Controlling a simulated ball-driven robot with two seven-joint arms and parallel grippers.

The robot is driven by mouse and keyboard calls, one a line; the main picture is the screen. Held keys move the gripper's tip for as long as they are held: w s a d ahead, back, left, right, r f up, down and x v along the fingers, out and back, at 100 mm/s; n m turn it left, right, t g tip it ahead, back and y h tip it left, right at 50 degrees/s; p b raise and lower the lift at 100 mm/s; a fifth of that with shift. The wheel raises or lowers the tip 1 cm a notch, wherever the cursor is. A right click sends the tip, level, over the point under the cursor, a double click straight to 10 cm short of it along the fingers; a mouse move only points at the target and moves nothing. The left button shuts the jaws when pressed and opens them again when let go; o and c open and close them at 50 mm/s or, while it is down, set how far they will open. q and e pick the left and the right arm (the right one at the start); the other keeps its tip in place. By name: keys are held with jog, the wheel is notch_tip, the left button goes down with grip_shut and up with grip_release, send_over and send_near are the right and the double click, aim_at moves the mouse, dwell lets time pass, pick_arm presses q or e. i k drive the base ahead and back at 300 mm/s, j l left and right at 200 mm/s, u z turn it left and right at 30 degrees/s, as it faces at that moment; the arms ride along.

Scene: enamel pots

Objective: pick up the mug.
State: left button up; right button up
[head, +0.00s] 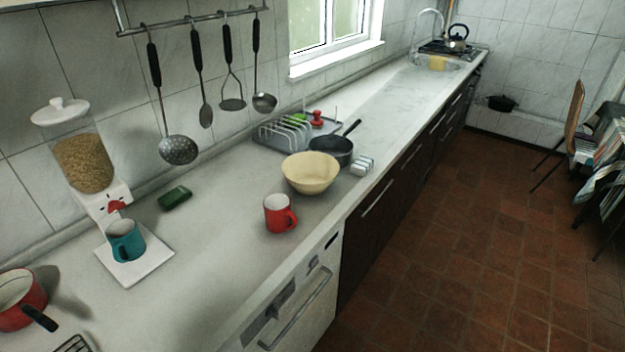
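A red mug (278,214) stands upright on the pale countertop (205,262), near its front edge, with its handle towards the lower right. A teal mug (125,240) stands on the white base (148,265) of a grain dispenser at the left. The task does not say which mug is meant. Neither of my grippers shows in the head view. Nothing touches the red mug.
A cream bowl (311,173), a dark saucepan (333,148) and a dish rack (284,133) stand behind the red mug. A red pot (20,300) is at the lower left. A green item (174,197) lies near the wall. Counter left of the red mug is clear.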

aim_at(128, 243)
jog(key=u, duration=1.25)
jog(key=k+z, duration=0.25)
jog(key=z, duration=0.15)
